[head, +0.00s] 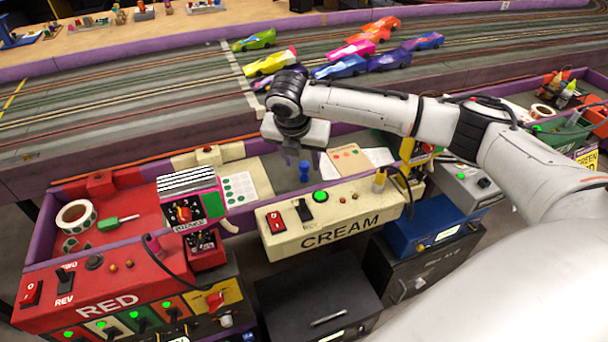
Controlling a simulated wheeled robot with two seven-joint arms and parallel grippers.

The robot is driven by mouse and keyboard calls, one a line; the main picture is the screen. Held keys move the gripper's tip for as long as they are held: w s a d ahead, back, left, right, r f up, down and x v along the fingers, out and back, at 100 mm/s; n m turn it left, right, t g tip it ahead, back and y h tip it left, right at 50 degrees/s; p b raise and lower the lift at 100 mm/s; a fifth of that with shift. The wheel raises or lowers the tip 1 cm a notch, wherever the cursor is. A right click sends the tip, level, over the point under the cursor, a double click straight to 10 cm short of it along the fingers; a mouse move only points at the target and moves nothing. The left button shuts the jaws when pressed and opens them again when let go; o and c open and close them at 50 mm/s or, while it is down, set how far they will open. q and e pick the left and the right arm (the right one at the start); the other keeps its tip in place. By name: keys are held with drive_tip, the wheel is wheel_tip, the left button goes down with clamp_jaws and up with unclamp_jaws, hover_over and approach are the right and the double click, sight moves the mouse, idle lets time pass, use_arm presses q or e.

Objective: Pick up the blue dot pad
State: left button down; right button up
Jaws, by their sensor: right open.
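A small blue upright piece (304,172) with a rounded top stands in the tray behind the cream control box; it is the only blue thing below my gripper, and I cannot tell for sure that it is the blue dot pad. My right gripper (303,157) is open, pointing down just above this piece, its fingers partly hidden by the gripper body. A white sheet with green dots (240,187) lies to the left, and a tan card with coloured dots (350,158) lies to the right. My left gripper is out of view.
The cream control box (335,212) stands in front of the tray. Several toy cars (340,66) sit on the track behind. A green tray (570,130) is at right.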

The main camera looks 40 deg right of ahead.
sight(304, 165)
drive_tip(key=x, duration=0.4)
drive_tip(key=shift+f+b, duration=0.15)
drive_tip(key=shift+b, duration=0.25)
clamp_jaws()
